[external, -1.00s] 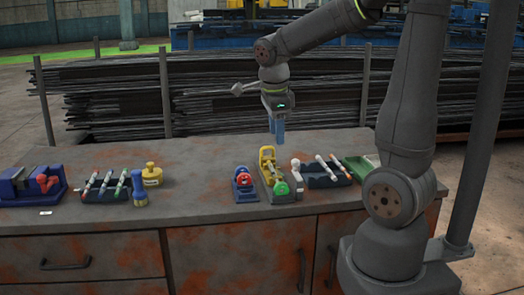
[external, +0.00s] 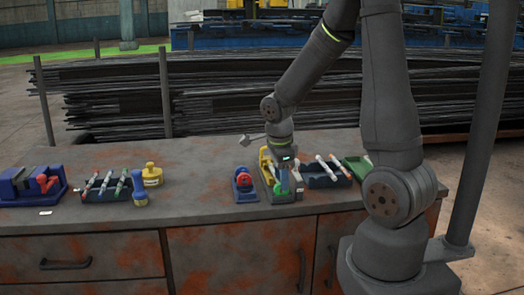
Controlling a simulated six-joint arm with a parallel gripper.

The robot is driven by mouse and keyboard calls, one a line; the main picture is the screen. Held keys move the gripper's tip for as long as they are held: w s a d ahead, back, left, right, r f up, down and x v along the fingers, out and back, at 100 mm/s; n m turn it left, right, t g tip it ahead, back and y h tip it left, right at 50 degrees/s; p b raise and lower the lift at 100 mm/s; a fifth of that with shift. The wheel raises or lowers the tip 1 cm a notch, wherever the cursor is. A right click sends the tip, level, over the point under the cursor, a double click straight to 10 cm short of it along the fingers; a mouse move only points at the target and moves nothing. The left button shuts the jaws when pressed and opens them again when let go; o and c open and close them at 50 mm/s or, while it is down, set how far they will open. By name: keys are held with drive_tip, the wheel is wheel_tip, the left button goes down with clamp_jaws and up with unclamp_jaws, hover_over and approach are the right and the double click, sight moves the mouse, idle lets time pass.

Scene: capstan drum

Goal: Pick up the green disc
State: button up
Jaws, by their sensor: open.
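The green disc (external: 277,188) is at the front end of the long yellow and dark fixture (external: 265,157) on the bench. My gripper (external: 285,190) points down with its blue fingers right at the disc, covering most of it. The gripper is open. I cannot tell whether the fingers are around the disc or only in front of it, or whether they touch it.
A blue holder (external: 245,194) with a red part stands close on the left. A dark rack (external: 325,180) with light sticks and a green tray (external: 358,166) stand on the right. The bench (external: 200,180) is clear between the left and right groups.

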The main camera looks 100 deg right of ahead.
drive_tip(key=shift+d+f, duration=0.15)
drive_tip(key=shift+f, duration=0.75)
clamp_jaws()
drive_tip(key=shift+r, duration=0.1)
